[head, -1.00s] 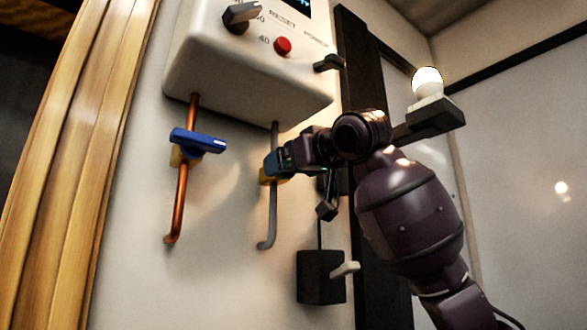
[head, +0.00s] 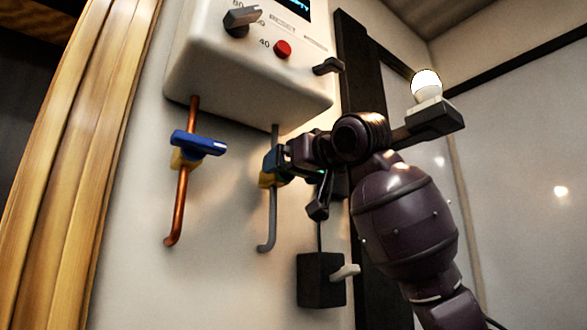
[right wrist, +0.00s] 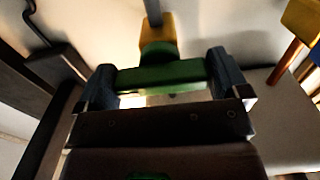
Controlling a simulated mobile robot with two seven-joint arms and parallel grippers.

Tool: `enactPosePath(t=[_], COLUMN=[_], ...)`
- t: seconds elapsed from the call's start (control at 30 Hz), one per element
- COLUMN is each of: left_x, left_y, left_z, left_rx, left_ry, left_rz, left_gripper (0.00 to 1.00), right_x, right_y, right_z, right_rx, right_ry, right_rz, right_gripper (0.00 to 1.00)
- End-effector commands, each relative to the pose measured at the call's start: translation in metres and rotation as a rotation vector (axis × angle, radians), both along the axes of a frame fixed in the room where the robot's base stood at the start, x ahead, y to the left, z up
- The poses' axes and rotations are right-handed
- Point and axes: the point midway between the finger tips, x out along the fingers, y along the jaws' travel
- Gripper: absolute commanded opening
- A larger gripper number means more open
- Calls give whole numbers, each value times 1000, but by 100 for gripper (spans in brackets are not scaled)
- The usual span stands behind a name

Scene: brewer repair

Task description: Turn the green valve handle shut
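The green valve handle (right wrist: 160,76) shows in the right wrist view as a bar running crosswise to the grey pipe (right wrist: 152,10). It joins the yellow valve body (right wrist: 157,30). My right gripper (right wrist: 163,78) has one blue-grey finger at each end of the bar, with no gap seen between bar and fingers. In the head view my right gripper (head: 277,160) is at the valve on the grey pipe (head: 272,225) under the white brewer body (head: 245,75), and it mostly hides the handle. My left gripper is not in view.
A blue valve handle (head: 199,143) on a copper pipe (head: 180,205) is to the left. A black switch box (head: 318,279) with a pale lever (head: 346,271) is below right. A lit bulb (head: 426,84) stands on a dark bracket at the right. A red button (head: 282,49) is above.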

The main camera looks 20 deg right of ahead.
Motion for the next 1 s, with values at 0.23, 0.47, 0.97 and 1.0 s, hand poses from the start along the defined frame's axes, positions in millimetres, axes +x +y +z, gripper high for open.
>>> enactPosePath(t=[0.23,0.47,0.97,1.0], left_x=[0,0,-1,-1], left_y=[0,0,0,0], left_z=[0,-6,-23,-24], left_rx=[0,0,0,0], left_ry=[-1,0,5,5], left_rz=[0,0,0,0], left_gripper=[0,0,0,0], right_x=[0,-17,-93,-95], right_y=[0,-7,-34,-35], right_z=[0,0,0,0], right_rx=[-2,-1,-1,-1], right_ry=[-2,-4,-4,-4], right_rz=[0,-1,0,0], right_gripper=[100,100,100,100])
